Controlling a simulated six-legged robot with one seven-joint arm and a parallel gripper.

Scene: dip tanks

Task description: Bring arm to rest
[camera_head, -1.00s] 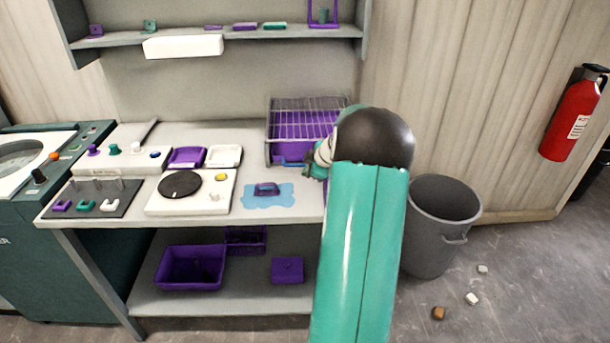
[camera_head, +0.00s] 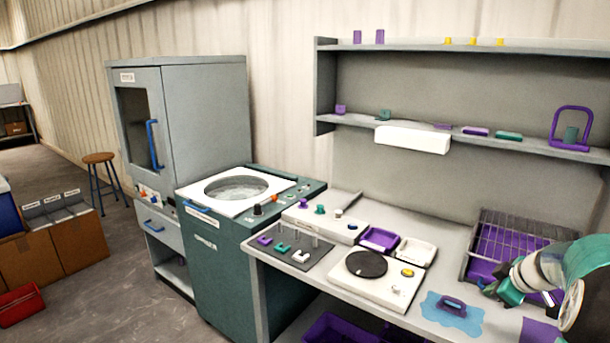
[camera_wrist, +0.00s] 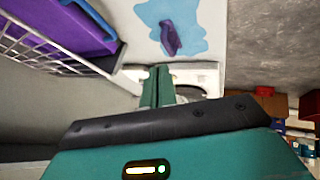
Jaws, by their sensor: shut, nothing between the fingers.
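My arm reaches in from the right edge of the head view, its green and white wrist over the right part of the workbench. My gripper (camera_head: 493,291) is near the wire rack, with its fingertips small and partly hidden there. In the wrist view my gripper (camera_wrist: 157,84) shows two green fingers side by side and touching, with nothing between them. They point over the bench toward the white turntable unit.
A wire rack over a purple tray (camera_head: 500,240) stands at the bench's back right, close to my wrist. A turntable unit (camera_head: 398,289) and a hook board (camera_head: 297,249) sit left of it. A shelf (camera_head: 470,133) runs above.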

